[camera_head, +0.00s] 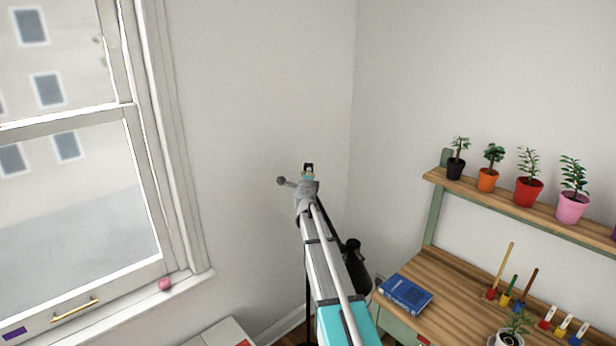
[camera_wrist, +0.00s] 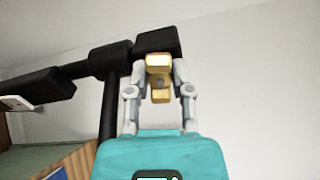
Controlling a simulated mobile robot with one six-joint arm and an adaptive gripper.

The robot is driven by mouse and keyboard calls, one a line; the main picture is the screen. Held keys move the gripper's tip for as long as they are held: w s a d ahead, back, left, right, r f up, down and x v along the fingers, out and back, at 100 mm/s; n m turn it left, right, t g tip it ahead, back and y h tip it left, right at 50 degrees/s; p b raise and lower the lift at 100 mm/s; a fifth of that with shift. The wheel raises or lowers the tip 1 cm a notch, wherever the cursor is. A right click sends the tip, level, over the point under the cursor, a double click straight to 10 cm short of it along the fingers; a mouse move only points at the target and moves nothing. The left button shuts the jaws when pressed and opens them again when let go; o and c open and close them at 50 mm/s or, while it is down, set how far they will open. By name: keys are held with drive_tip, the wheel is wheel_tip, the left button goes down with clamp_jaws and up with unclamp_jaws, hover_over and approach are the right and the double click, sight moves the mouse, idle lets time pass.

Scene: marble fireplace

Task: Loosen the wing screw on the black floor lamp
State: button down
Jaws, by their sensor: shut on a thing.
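The black floor lamp shows in the wrist view as a dark joint (camera_wrist: 157,41), with a black arm running left and a black pole going down. A gold wing screw (camera_wrist: 159,61) sits just below the joint's right end. My gripper (camera_wrist: 160,82) has its two grey fingers on either side of the wing screw and is shut on it. In the head view my gripper (camera_head: 308,175) is near the room corner, and my arm hides most of the lamp. A dark part of the lamp (camera_head: 356,263) shows right of my arm. The screw's threads are hidden.
A wooden desk (camera_head: 455,283) with a blue book (camera_head: 406,294) and paint brushes stands to the right. A shelf (camera_head: 500,204) above it holds several potted plants. A window with a pink ball (camera_head: 165,284) on its sill (camera_head: 120,307) is at left.

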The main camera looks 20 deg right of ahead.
drive_tip(key=shift+d+n, duration=0.1)
drive_tip(key=shift+n, duration=1.1)
drive_tip(key=c, duration=0.5)
unclamp_jaws()
drive_tip(key=shift+w, duration=0.1)
drive_tip(key=v, duration=1.2)
